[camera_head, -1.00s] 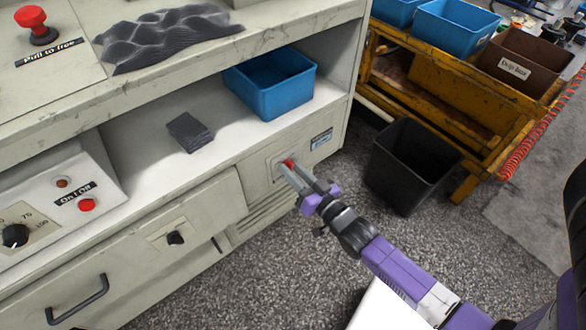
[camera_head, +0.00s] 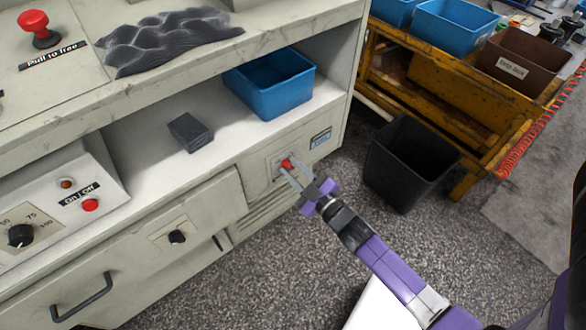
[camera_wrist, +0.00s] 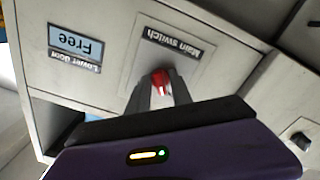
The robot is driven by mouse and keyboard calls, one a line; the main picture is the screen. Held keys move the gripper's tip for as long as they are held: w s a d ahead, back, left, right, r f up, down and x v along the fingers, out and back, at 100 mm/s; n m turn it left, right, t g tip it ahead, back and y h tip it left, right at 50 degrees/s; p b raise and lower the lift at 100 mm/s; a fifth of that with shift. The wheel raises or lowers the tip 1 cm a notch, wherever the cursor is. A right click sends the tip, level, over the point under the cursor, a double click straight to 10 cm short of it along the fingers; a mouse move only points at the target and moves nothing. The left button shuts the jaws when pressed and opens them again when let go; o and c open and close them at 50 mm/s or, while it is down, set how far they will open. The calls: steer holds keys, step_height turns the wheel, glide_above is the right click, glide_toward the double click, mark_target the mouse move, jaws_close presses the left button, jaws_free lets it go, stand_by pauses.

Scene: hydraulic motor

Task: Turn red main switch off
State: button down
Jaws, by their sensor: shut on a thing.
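The red main switch (camera_head: 287,164) is a small red knob on a light plate on the cabinet's front face, below the open shelf. In the wrist view the red knob (camera_wrist: 160,82) sits under the label "Main switch" (camera_wrist: 178,42), which appears upside down. My gripper (camera_head: 290,168) reaches the switch from the lower right, and its two grey fingers are shut on the red knob, one on each side. The wrist view shows the fingers (camera_wrist: 160,92) flanking the knob. The fingers hide part of the knob and its plate.
A "Lower door" display (camera_wrist: 76,42) reads "Free" beside the switch. A blue bin (camera_head: 270,85) and a dark block (camera_head: 190,132) stand on the shelf above. A black bin (camera_head: 408,165) stands on the floor to the right, near a yellow cart (camera_head: 440,110).

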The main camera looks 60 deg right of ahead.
steer(key=shift+n, duration=1.1)
steer(key=c, duration=1.5)
jaws_free()
steer(key=shift+o, duration=0.2)
steer(key=shift+s, duration=0.1)
steer(key=v, duration=0.7)
steer(key=shift+s+p, duration=0.3)
steer(key=shift+s, duration=0.05)
steer(key=shift+a, duration=0.15)
